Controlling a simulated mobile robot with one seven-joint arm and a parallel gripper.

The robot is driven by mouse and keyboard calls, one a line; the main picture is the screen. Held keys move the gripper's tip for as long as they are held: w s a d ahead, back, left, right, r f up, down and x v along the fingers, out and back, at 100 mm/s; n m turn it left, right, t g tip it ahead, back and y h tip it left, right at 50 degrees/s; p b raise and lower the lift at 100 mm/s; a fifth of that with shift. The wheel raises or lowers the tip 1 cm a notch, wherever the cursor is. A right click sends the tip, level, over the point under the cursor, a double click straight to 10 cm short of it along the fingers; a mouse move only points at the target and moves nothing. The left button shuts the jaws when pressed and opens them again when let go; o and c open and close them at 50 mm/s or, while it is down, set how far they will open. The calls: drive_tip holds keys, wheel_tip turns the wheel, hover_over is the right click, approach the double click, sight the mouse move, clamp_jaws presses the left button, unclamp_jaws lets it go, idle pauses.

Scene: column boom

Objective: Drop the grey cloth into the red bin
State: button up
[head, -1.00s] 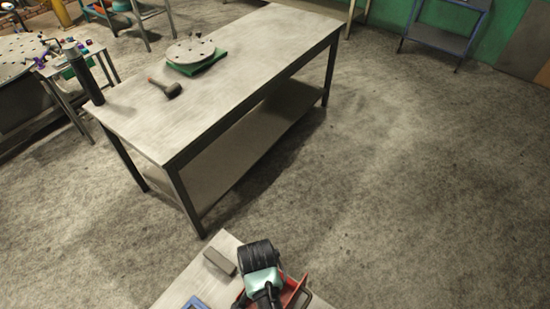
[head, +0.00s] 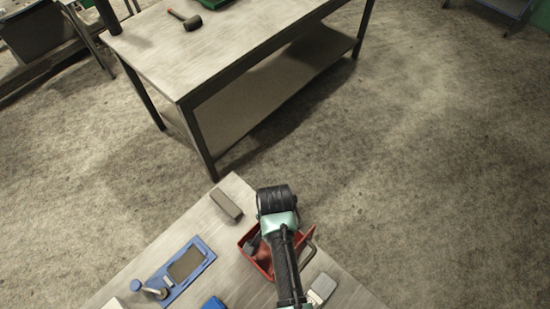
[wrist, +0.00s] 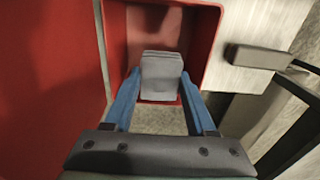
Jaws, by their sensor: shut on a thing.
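My gripper (wrist: 162,88) has blue fingers, shut on a grey cloth (wrist: 160,72) that looks like a small folded pad. The red bin (wrist: 203,45) shows around and beyond the cloth in the wrist view, its walls on both sides of it. I cannot tell how far the cloth is above or inside the bin. In the head view, the red bin (head: 262,253) stands on the near bench, partly covered by my arm. My fingers and the cloth are not clearly seen there.
The near bench (head: 165,240) also holds a grey block (head: 226,204), a blue tray with a dark pad (head: 186,264) and a pale block (head: 322,287). A long table (head: 235,55) with a mallet (head: 185,19) stands beyond, across open floor.

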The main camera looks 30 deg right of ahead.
drive_tip(key=o, duration=1.4)
drive_tip(key=shift+d, duration=0.1)
wheel_tip(320, 180, up, 13)
drive_tip(key=shift+b, duration=0.5)
